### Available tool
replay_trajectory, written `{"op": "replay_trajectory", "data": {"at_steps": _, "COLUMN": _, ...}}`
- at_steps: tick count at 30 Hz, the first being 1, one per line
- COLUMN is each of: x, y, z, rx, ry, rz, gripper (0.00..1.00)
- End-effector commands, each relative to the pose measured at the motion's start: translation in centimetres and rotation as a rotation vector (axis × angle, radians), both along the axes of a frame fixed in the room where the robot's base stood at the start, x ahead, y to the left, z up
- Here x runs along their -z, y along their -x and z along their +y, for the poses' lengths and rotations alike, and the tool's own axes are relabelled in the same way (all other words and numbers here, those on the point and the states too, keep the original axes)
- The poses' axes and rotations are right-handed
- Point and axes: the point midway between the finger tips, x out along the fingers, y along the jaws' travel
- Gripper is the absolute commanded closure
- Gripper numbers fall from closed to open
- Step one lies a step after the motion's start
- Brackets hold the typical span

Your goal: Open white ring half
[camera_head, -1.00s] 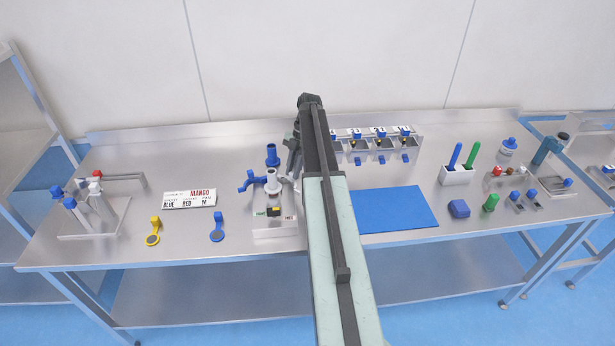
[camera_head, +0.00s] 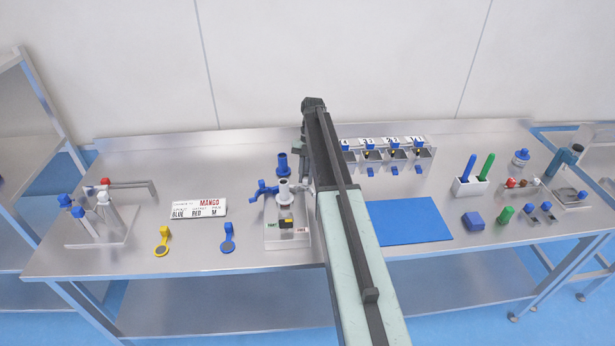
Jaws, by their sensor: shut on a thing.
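A small stand with a pale block base (camera_head: 287,240) is on the steel table, left of my arm. A white, ring-like fitting (camera_head: 284,188) sits on it, below an upright blue fitting (camera_head: 283,163) and beside a blue branched handle (camera_head: 264,190). My gripper (camera_head: 304,184) hangs down at the far end of my arm, close to the right side of the white fitting, and is shut on a part there. My arm and wrist hide much of the contact. The ring's split and whether its halves are apart are too small to tell.
A label card (camera_head: 185,208) and yellow (camera_head: 162,241) and blue (camera_head: 228,238) round-ended tools lie left. A bottle stand (camera_head: 100,228) is farther left. Right of my arm are a blue mat (camera_head: 408,222), a row of bins (camera_head: 395,155) and a pen holder (camera_head: 482,187).

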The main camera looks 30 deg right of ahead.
Motion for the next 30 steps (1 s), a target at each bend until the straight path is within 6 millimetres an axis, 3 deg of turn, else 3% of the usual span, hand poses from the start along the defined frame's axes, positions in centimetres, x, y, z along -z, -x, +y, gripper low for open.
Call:
{"op": "replay_trajectory", "data": {"at_steps": 7, "x": 0.0, "y": -0.2, "z": 0.1, "rx": -0.003, "ry": 0.011, "rz": 0.0, "gripper": 1.0}}
{"op": "replay_trajectory", "data": {"at_steps": 8, "x": 0.0, "y": -0.2, "z": 0.1, "rx": -0.003, "ry": 0.011, "rz": 0.0, "gripper": 0.75}}
{"op": "replay_trajectory", "data": {"at_steps": 10, "x": 0.0, "y": -0.2, "z": 0.3, "rx": -0.005, "ry": 0.011, "rz": 0.0, "gripper": 0.58}}
{"op": "replay_trajectory", "data": {"at_steps": 22, "x": -0.6, "y": -0.4, "z": 0.6, "rx": -0.01, "ry": 0.007, "rz": 0.001, "gripper": 0.58}}
{"op": "replay_trajectory", "data": {"at_steps": 30, "x": -4.8, "y": -1.6, "z": -0.3, "rx": -0.01, "ry": 0.007, "rz": 0.001, "gripper": 0.58}}
